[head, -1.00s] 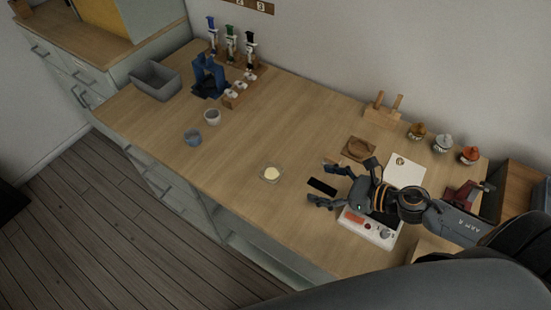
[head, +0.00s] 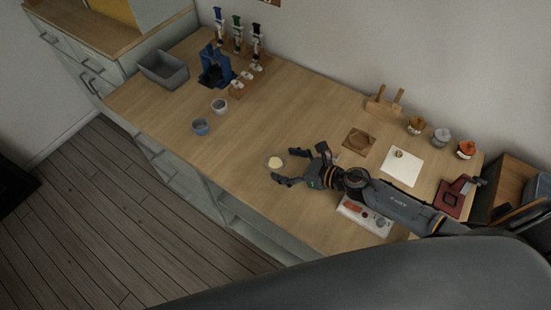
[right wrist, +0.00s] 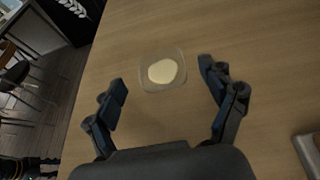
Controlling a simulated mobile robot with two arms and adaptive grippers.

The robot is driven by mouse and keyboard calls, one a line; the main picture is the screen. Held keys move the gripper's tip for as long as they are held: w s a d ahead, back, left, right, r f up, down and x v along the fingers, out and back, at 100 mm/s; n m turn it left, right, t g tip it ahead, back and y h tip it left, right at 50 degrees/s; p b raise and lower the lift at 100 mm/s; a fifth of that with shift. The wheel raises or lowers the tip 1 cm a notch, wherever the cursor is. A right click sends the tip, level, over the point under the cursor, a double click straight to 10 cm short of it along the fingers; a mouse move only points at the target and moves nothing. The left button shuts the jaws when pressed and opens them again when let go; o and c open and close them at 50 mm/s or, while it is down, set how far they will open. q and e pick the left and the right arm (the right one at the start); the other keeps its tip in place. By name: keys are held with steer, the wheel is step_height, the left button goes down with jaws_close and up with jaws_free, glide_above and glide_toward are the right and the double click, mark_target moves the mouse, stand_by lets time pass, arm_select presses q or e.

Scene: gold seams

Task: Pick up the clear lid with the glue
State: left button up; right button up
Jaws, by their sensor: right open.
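The clear lid (head: 267,160) lies flat on the wooden table near its front edge, with a round pale-yellow patch of glue (head: 275,163) on it. In the right wrist view the lid (right wrist: 147,84) is a see-through square with the glue (right wrist: 162,71) in its middle. My right gripper (head: 298,166) is open and empty, just to the right of the lid. In the right wrist view its fingers (right wrist: 164,90) are spread to either side, with the lid ahead between and slightly beyond the tips. My left gripper is not seen.
Behind my right arm are a wooden coaster (head: 359,142), a white sheet (head: 402,167) and several small jars. The table left of the lid is clear.

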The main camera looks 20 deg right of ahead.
steer(key=shift+x, duration=0.9)
steer(key=shift+d, duration=0.1)
steer(key=shift+c, duration=0.6)
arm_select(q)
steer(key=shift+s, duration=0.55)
arm_select(e)
steer(key=c, duration=0.7)
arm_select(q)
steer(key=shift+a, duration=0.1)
